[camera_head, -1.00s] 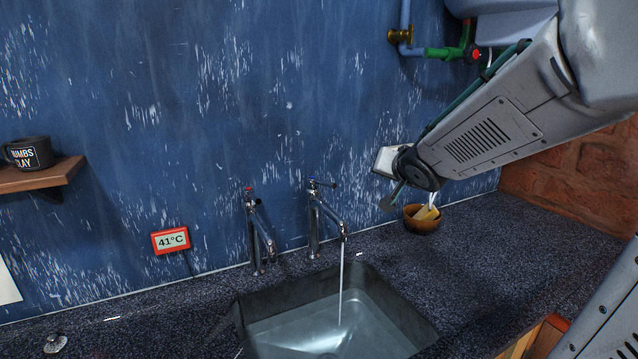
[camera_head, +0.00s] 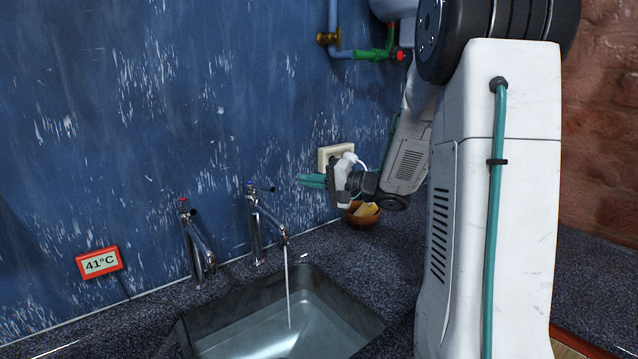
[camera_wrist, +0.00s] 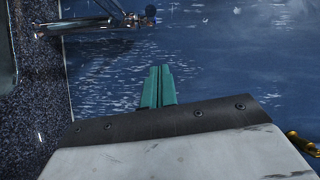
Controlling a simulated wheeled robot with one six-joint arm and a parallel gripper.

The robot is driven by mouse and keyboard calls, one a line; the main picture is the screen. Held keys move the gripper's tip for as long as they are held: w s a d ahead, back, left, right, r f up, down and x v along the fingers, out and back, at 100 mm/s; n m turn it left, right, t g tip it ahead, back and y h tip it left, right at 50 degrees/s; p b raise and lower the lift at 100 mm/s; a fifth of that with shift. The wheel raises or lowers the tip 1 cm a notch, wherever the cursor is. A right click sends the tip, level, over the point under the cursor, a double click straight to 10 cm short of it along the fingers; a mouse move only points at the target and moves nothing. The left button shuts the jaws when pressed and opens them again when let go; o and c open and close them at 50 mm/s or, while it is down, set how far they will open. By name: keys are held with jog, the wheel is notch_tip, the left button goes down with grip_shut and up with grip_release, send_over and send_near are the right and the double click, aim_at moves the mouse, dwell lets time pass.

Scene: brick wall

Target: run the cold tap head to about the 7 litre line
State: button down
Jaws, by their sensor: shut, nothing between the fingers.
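The cold tap (camera_head: 257,225), with a blue mark on top and a lever (camera_head: 262,189) pointing right, is running. Its thin water stream (camera_head: 287,290) falls into the dark sink (camera_head: 215,315), where clear water stands. No litre lines can be read. My gripper (camera_head: 302,180) is to the right of the tap's lever, apart from it, with its teal fingers pointing left. In the wrist view the fingers (camera_wrist: 156,72) are together and empty. The tap (camera_wrist: 95,22) also shows at the top left there.
The hot tap (camera_head: 195,245), marked red, stands left of the cold one. A red display (camera_head: 99,262) on the wall reads 41°C. A wall socket (camera_head: 328,152) is behind my gripper, and a wooden bowl (camera_head: 360,220) is below it. Pipes with a red-handled valve (camera_head: 400,55) are above.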

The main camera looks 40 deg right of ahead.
jog(key=w+a+f, duration=0.1)
jog(key=w+a, duration=0.2)
jog(key=a, duration=0.3)
dwell(0.3)
jog(key=shift+s+a, duration=0.25)
jog(key=shift+a, duration=0.35)
jog(key=shift+s+a, duration=0.2)
jog(key=shift+a, duration=0.35)
